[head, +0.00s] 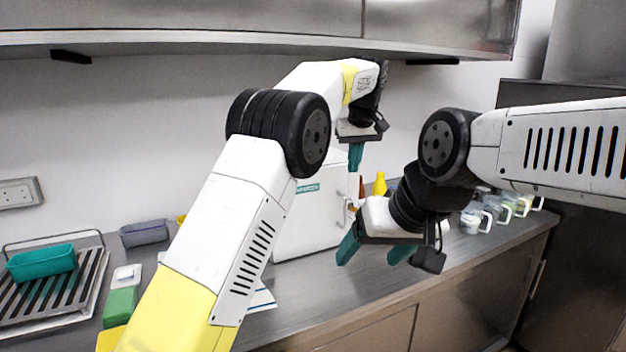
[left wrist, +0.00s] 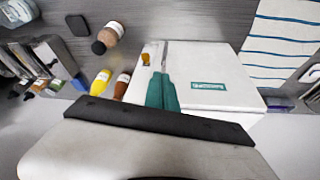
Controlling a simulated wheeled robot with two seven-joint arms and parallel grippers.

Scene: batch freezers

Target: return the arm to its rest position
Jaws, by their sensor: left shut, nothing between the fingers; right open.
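My left gripper (head: 356,157) is raised in front of the white freezer box (head: 308,214), its teal fingers together and pointing down. In the left wrist view its fingers (left wrist: 162,92) are closed with nothing between them, over the white box (left wrist: 215,75) with a teal label. My right gripper (head: 374,252) is lower and nearer, its teal fingers spread apart and empty above the counter. My left arm reaches up from the bottom left; my right arm comes in from the right edge. My arms hide part of the box and the counter.
Steel wall cabinets (head: 180,22) hang above. A rack (head: 62,300) holds a teal tray (head: 42,263) at the left. Yellow (left wrist: 101,83) and brown (left wrist: 122,86) bottles stand beside the box. The front counter (head: 330,290) has bare room.

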